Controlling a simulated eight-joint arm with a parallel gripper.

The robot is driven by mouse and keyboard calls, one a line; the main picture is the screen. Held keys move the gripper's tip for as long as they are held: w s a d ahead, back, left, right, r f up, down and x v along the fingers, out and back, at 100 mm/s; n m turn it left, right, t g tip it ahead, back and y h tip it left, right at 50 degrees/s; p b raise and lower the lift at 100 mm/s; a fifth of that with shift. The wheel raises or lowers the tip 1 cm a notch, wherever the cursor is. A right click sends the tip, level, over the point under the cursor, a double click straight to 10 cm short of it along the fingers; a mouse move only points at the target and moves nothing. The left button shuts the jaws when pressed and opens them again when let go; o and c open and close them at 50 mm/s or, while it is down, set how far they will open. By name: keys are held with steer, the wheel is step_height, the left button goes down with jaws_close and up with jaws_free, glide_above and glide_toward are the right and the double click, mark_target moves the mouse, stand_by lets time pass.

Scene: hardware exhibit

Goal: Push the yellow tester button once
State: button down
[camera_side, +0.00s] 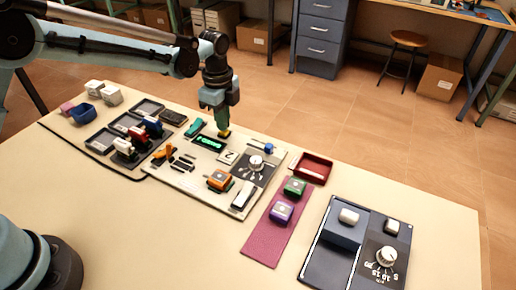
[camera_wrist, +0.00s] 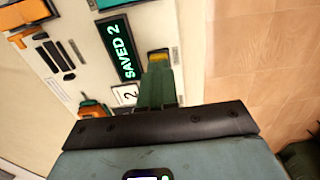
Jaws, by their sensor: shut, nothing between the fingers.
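The yellow tester button (camera_wrist: 158,55) shows just beyond my fingertips in the wrist view, its near part hidden by them. In the side view the yellow button (camera_side: 225,134) is a small patch directly under my fingertips. My gripper (camera_side: 223,126) points down with its green fingers shut and empty. In the wrist view the shut gripper (camera_wrist: 158,66) overlaps the button's near edge; I cannot tell whether it touches. The lit display (camera_wrist: 115,48) beside the button reads "SAVED 2" in green.
A card marked 2 (camera_wrist: 126,94) lies by the display. On the pale panel (camera_side: 165,181) stand an orange block (camera_side: 219,180) and a dial (camera_side: 256,162). A red tray (camera_side: 311,168) and a dark dial board (camera_side: 322,265) lie to the right. The table's front is clear.

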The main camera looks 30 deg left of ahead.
steer(key=shift+r, duration=2.9)
steer(key=shift+s+a+r, duration=0.1)
steer(key=shift+r, duration=0.1)
steer(key=s+a+r+n+t, duration=0.2)
steer(key=s+a+n+t, duration=0.1)
steer(key=s+n, duration=0.6)
steer(key=s+a+r+n+t, duration=0.2)
steer(key=s+a+n+t, duration=0.2)
steer(key=s+n, duration=0.5)
steer(key=shift+s+a+r, duration=0.2)
steer(key=shift+s+a, duration=0.2)
steer(key=shift+s, duration=0.35)
